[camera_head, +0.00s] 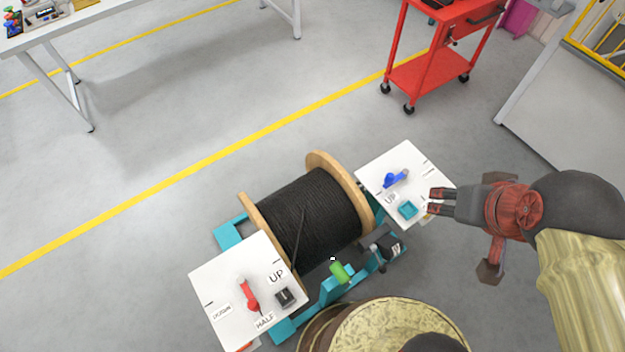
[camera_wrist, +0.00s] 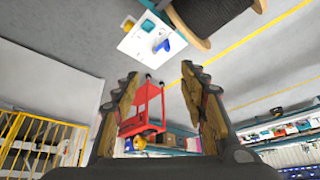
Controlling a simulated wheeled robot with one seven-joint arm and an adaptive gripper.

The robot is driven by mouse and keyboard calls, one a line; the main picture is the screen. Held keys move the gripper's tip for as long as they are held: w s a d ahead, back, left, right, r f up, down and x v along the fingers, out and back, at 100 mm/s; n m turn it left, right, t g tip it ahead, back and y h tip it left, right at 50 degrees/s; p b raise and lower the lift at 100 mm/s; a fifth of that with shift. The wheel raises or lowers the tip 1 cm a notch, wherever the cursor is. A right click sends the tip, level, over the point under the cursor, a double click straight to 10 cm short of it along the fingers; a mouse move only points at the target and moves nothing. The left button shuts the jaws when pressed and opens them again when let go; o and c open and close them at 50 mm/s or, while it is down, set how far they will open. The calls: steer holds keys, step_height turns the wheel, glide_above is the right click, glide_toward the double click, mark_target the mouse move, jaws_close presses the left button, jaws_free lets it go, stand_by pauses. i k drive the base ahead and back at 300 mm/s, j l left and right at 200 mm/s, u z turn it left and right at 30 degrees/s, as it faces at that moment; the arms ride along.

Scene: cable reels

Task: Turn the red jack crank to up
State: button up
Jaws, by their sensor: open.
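The red jack crank (camera_head: 249,295) lies on the left white panel (camera_head: 215,278), which carries DOWN, HALF and UP labels. Its lower end is between the DOWN and HALF labels; UP is to its upper right. I cannot tell which end is the grip. My gripper (camera_head: 434,201) is open and empty at the right edge of the other white panel (camera_head: 378,170), well away from the red crank. In the wrist view my gripper (camera_wrist: 160,82) has its fingers spread wide with nothing between them. The red crank is not in the wrist view.
A blue crank (camera_head: 396,179) and a teal box (camera_head: 407,210) are on the right panel. A black cable reel (camera_head: 312,215) with wooden flanges stands between the panels. A green-ended lever (camera_head: 341,272) is in front. A red cart (camera_head: 428,72) stands behind; open floor is at left.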

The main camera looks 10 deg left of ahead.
mark_target(253, 305)
steer(key=u, duration=2.4)
steer(key=k+j+z, duration=0.1)
steer(key=j+z, duration=0.15)
steer(key=j, duration=0.15)
